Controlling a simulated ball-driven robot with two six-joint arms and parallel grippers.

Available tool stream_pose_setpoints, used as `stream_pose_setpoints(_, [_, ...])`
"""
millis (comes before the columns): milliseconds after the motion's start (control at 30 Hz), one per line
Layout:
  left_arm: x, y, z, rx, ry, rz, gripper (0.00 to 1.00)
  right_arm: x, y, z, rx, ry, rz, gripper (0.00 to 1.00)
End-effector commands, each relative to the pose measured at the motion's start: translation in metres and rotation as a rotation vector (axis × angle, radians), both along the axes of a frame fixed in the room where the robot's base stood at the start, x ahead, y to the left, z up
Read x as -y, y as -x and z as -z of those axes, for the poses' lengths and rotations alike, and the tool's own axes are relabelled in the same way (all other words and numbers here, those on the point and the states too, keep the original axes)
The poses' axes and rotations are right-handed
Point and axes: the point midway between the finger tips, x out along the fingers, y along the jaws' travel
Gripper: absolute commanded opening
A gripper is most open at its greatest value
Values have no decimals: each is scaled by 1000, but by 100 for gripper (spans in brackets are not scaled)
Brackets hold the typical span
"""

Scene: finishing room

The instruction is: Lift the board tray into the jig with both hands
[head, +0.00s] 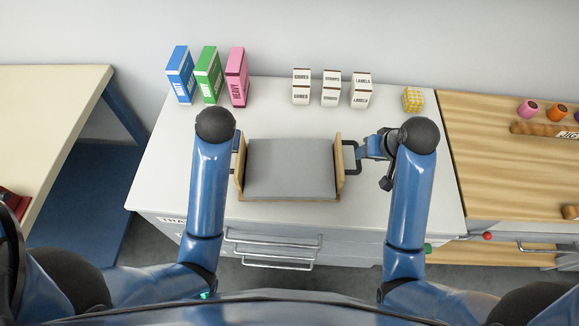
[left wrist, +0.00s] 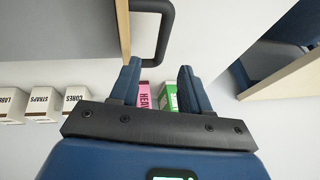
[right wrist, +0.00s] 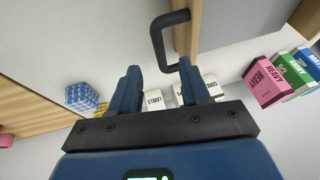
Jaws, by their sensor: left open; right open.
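The board tray (head: 290,168) lies flat on the white worktop, with a grey surface, wooden end walls and a dark handle at each end. My right gripper (head: 364,148) is open beside the right handle (head: 351,158). In the right wrist view that handle (right wrist: 160,42) is just beyond the open fingers (right wrist: 160,66), not between them. My left gripper (left wrist: 160,68) is open and empty, with the left handle (left wrist: 162,32) just ahead of its fingertips. In the head view my left arm hides that gripper. A wooden bar (head: 535,129) with a partly visible "JIG" label is at the far right.
Blue (head: 180,74), green (head: 208,73) and pink (head: 237,76) boxes stand behind the tray. Several white labelled boxes (head: 331,88) and a yellow checked cube (head: 412,99) stand at the back right. A wooden bench (head: 490,165) adjoins on the right.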

Motion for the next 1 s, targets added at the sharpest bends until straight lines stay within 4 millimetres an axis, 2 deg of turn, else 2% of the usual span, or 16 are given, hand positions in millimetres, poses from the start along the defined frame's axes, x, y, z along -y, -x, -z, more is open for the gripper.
stream_pose_setpoints(600, [-18, -30, 75, -3, 0, -1, 46, -17, -30, 76, -2, 1, -1, 46])
stream_pose_setpoints(800, [-21, -37, 89, 0, 1, 0, 46, -19, -36, 90, -1, 0, -1, 46])
stream_pose_setpoints(1000, [-22, -38, 93, 0, 1, 0, 46, -20, -38, 94, 1, 0, 0, 46])
